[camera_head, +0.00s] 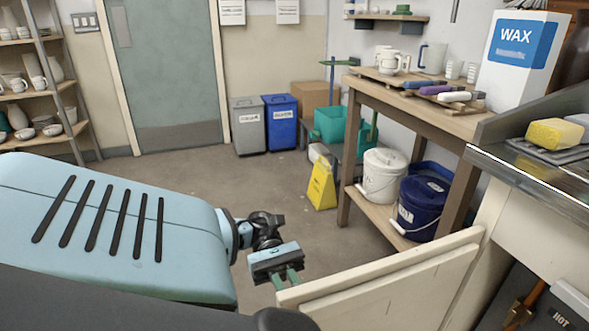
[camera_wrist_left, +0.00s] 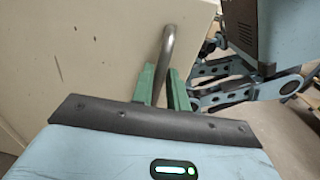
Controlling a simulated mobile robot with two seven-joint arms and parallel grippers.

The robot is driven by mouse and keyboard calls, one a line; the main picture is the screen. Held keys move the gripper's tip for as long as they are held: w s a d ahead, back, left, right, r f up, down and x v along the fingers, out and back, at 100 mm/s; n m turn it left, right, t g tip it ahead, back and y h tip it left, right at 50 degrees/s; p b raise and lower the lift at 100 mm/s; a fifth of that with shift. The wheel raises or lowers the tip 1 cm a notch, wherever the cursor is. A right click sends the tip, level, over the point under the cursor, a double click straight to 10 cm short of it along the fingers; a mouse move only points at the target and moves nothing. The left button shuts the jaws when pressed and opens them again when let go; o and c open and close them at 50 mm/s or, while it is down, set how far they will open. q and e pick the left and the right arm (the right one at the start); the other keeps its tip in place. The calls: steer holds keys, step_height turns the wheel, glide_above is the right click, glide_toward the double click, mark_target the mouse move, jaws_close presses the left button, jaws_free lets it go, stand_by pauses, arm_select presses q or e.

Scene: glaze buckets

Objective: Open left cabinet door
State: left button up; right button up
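The cream left cabinet door (camera_head: 400,292) stands swung open from the counter unit at the lower right, its free edge reaching left toward my left gripper. My left gripper (camera_head: 288,277) is at that free edge, with its green fingers partly behind the door top. In the left wrist view, the metal bar handle (camera_wrist_left: 168,48) on the cream door face (camera_wrist_left: 95,50) runs down between the green fingers (camera_wrist_left: 162,90), which look closed on it. The handle is hidden in the head view. My right gripper is not clearly in view.
The counter (camera_head: 530,175) holds a yellow sponge (camera_head: 553,134). Beyond the door stand a wooden bench (camera_head: 430,115), a white bucket (camera_head: 381,177), a blue bucket (camera_head: 421,207) and a yellow floor sign (camera_head: 321,184). The middle floor (camera_head: 190,180) is clear.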

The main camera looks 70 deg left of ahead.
arm_select(q)
steer(key=a, duration=0.6)
steer(key=shift+s+b, duration=0.15)
steer(key=shift+b, duration=0.15)
arm_select(e)
steer(key=shift+w+f, duration=0.3)
steer(key=shift+w, duration=0.05)
arm_select(q)
steer(key=shift+a, duration=0.1)
arm_select(e)
steer(key=shift+s, duration=0.1)
